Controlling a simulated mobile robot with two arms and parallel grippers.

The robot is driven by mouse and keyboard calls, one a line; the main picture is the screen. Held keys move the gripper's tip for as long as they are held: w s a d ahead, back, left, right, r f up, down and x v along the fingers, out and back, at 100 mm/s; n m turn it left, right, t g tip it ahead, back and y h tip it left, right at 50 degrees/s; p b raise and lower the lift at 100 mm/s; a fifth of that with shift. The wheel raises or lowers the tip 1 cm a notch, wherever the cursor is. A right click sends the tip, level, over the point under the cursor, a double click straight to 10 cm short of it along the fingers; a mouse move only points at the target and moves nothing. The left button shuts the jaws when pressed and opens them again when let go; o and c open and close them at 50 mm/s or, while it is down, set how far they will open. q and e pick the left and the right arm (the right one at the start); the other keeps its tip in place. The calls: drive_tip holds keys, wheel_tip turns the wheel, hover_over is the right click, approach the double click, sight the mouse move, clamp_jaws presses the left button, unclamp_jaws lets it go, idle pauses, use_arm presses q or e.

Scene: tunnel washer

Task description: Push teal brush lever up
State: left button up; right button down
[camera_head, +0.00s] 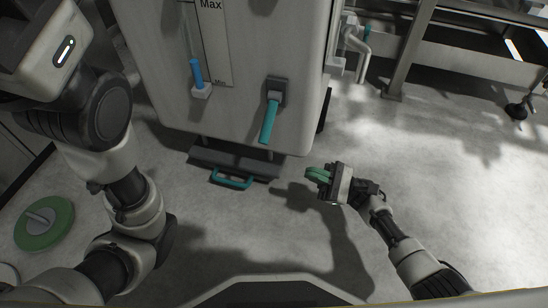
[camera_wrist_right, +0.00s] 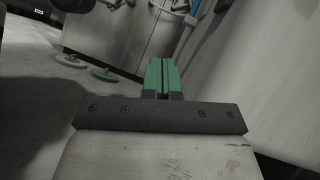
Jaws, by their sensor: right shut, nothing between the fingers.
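The teal lever (camera_head: 269,121) hangs downward from a dark grey bracket (camera_head: 277,89) on the front of the white tank. My right gripper (camera_head: 314,175) is to the right of the lever and lower in the head view, apart from it over the floor. Its green fingers are shut and empty. The fingers also show in the right wrist view (camera_wrist_right: 162,76), pointing away from the wrist; I cannot clearly make out the teal lever there. My left arm shows at the left of the head view, but its gripper is not seen.
A blue lever (camera_head: 196,73) stands upright left of the teal one. A teal pedal handle (camera_head: 232,181) sits low under the tank (camera_head: 240,30). A green disc (camera_head: 42,236) lies on the left floor. Metal frames (camera_head: 409,45) stand at the back right.

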sight(268, 123)
idle(0.3)
drive_tip(key=s+d+r+b+x, duration=0.1)
drive_tip(key=r+b+x, duration=0.1)
drive_tip(key=x, duration=1)
drive_tip(key=shift+a+r+b, duration=0.15)
drive_tip(key=shift+r+b, duration=0.25)
drive_tip(key=shift+b, duration=0.2)
drive_tip(key=shift+s, duration=0.15)
